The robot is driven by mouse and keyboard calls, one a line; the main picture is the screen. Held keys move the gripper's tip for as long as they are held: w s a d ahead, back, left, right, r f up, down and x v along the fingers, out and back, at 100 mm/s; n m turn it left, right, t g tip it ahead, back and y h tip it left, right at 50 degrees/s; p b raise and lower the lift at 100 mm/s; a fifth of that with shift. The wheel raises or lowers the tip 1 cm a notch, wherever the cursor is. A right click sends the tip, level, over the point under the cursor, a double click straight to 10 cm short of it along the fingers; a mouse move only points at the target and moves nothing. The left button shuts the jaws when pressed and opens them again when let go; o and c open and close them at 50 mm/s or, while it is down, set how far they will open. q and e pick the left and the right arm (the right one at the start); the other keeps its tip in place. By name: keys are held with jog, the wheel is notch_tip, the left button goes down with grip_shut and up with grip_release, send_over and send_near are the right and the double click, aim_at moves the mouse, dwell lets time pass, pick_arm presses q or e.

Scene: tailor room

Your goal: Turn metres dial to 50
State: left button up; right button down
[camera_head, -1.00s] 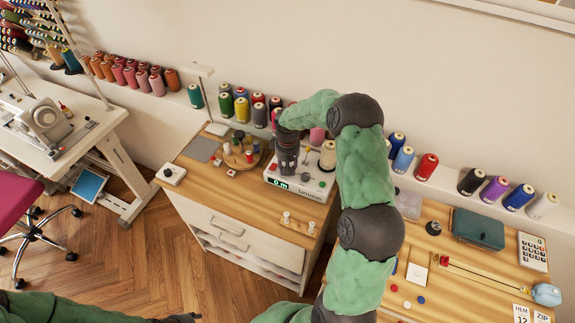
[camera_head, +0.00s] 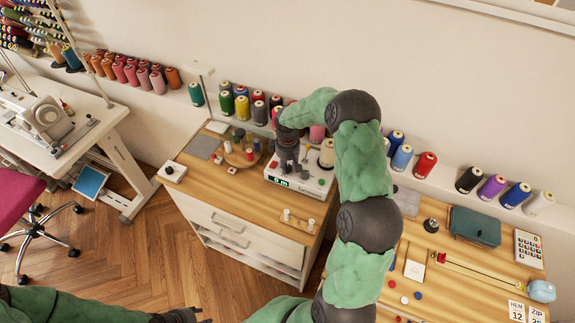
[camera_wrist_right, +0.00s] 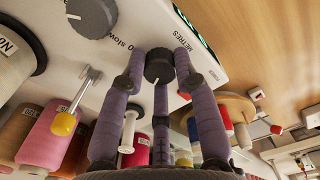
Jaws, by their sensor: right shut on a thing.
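The white winding machine (camera_head: 318,189) stands on the wooden cabinet top, with a small green display (camera_head: 279,181) that seems to read 0 m. My right gripper (camera_head: 287,171) points down over its top. In the right wrist view the dark metres dial (camera_wrist_right: 159,66) has a white pointer line and sits between the fingertips of my right gripper (camera_wrist_right: 160,72), beside the printed word METRES. The fingers are shut on this dial. Its scale is mostly hidden. A second, larger dark dial (camera_wrist_right: 91,17) lies apart. My left gripper (camera_head: 184,316) is at the bottom edge, its fingers unclear.
A round wooden spool holder (camera_head: 240,158) stands left of the machine. Thread cones (camera_head: 242,108) line the wall behind, and a cream cone (camera_head: 327,153) is close to my right gripper. Two small white bobbins (camera_head: 298,220) stand at the cabinet's front. A small metal lever (camera_wrist_right: 87,80) sticks out beside the dial.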

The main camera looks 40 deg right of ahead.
aim_at(288, 168)
jog(key=shift+s+f, duration=0.15)
jog(key=c, duration=0.9)
grip_release()
jog(key=shift+c, duration=0.2)
jog(key=shift+r, duration=0.3)
notch_tip(288, 168, up, 12)
jog(key=shift+f, duration=0.2)
jog(key=shift+f, duration=0.1)
